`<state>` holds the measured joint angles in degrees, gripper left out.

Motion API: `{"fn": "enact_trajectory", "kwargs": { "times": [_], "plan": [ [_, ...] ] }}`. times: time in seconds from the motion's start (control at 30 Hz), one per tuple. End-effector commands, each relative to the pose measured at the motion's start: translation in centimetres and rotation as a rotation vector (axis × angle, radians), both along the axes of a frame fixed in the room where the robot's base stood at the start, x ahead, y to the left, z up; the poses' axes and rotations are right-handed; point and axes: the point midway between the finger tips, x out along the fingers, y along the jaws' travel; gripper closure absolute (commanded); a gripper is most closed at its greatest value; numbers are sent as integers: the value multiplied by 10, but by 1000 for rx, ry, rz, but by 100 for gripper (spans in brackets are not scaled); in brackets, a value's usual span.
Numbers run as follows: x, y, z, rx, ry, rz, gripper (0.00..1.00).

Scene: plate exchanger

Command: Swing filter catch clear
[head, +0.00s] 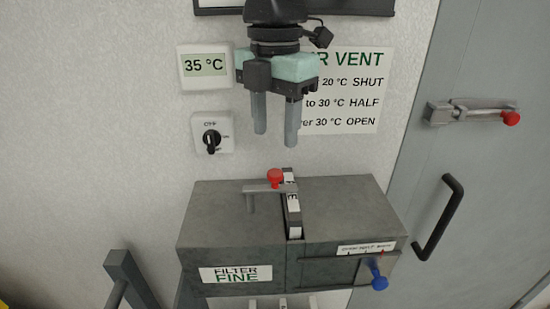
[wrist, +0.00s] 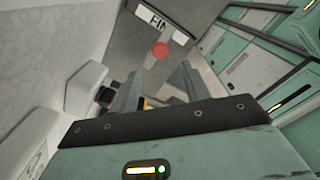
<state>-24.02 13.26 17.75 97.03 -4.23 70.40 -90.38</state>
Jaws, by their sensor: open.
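The filter catch (head: 258,188) is a grey metal bar with a red knob (head: 275,177), on top of the grey box. It lies across the slot where a filter (head: 293,215) with a white lettered edge sits. The red knob also shows in the wrist view (wrist: 160,49), beside a white label starting "FI". My gripper (head: 277,138) is open and empty, pointing down above and behind the catch, apart from it. In the wrist view its fingers (wrist: 159,80) stand either side of the line to the knob.
The grey box (head: 225,215) carries a "FILTER FINE" label and a blue-knobbed lever (head: 377,278) at its front right. A thermostat display (head: 205,66) reads 35 °C, above a rotary switch (head: 211,134). A vent sign (head: 350,90) is partly behind my gripper. A door with a black handle (head: 440,217) stands right.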

Motion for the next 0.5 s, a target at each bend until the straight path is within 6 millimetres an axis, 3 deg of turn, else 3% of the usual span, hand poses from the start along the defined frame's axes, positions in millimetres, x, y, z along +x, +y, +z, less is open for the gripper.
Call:
{"fn": "enact_trajectory", "kwargs": {
  "times": [0.3, 0.5],
  "plan": [
    [0, 0, -57, -3, 3, 0, 53],
    [0, 0, -74, -1, 1, 0, 53]
  ]
}}
